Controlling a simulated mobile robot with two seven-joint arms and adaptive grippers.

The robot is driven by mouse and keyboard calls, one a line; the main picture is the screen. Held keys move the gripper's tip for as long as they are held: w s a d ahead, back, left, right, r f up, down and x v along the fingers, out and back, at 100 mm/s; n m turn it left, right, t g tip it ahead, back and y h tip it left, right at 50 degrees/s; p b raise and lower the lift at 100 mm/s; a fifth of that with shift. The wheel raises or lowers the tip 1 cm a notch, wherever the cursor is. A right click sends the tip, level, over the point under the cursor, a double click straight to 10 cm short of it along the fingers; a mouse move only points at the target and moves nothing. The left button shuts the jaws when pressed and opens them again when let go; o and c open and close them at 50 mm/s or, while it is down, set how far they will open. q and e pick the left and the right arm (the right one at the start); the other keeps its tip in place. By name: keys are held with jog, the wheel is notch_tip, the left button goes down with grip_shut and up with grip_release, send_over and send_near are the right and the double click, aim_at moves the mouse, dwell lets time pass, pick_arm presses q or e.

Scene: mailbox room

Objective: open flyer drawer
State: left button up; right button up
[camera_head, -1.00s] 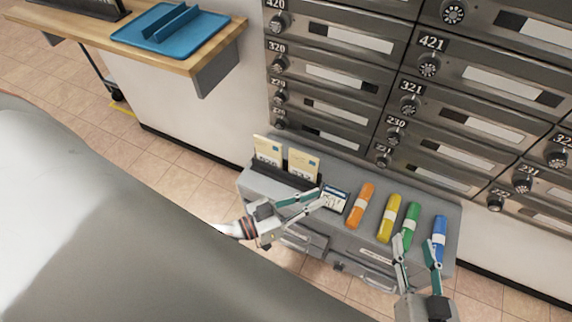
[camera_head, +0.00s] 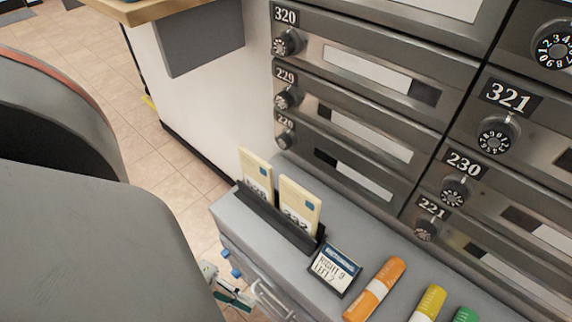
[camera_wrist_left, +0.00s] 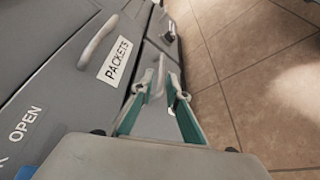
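The grey drawer cabinet (camera_head: 262,236) stands below the mailboxes in the head view. A pale drawer handle (camera_head: 271,300) shows on its front at the bottom edge. My left gripper (camera_head: 232,292) is beside that front, partly hidden by my own body. In the left wrist view, a drawer labelled PACKETS (camera_wrist_left: 118,61) has a curved handle (camera_wrist_left: 98,42). My left gripper (camera_wrist_left: 165,91) is open there, fingers apart, near the drawer fronts beyond that label; contact with a handle cannot be told. No flyer label is readable. My right gripper is out of view.
On the cabinet top are a card holder (camera_head: 268,221), a small sign (camera_head: 335,270) and orange (camera_head: 375,290), yellow (camera_head: 429,302) and green rolls. Mailboxes with dials rise behind. Tiled floor (camera_wrist_left: 255,85) lies open beside the drawers.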

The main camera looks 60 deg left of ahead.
aim_at(268, 314)
pick_arm(q)
jog(key=shift+n, duration=0.6)
jog(key=x, duration=0.7)
jog(key=shift+w+d+f, duration=0.1)
jog(key=shift+w+f, duration=0.3)
jog(key=shift+f, duration=0.05)
grip_shut()
